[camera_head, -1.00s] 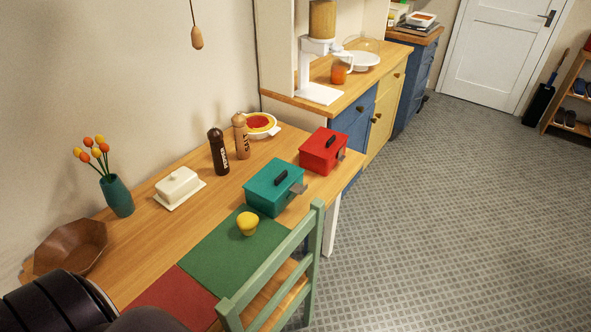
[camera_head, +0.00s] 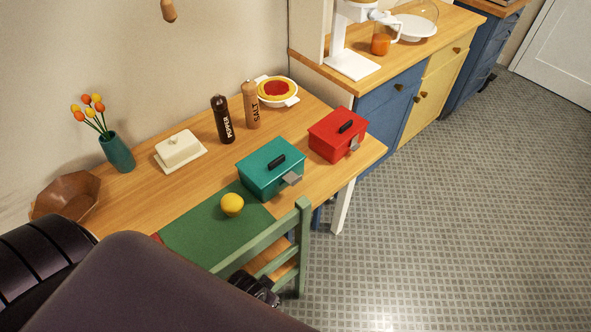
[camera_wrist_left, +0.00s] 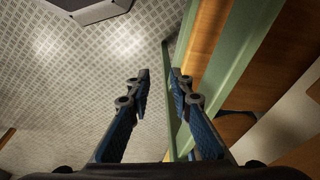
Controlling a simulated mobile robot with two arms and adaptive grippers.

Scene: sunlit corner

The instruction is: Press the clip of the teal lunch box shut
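The teal lunch box (camera_head: 270,172) stands on the wooden table near its front edge, lid down, with a black handle on top. Its grey clip (camera_head: 292,180) sticks outward from the side facing the room, not flat against the wall of the box. My left gripper (camera_head: 262,291) is low by the green chair, below and apart from the lunch box, partly hidden by my arm. In the left wrist view, its two fingers (camera_wrist_left: 158,82) are spread and empty, with a green chair bar close by the right finger. My right gripper is not in view.
The green chair (camera_head: 262,243) stands at the table's front edge. A red lunch box (camera_head: 335,137) sits just right of the teal one. The floor (camera_head: 440,220) to the right is open.

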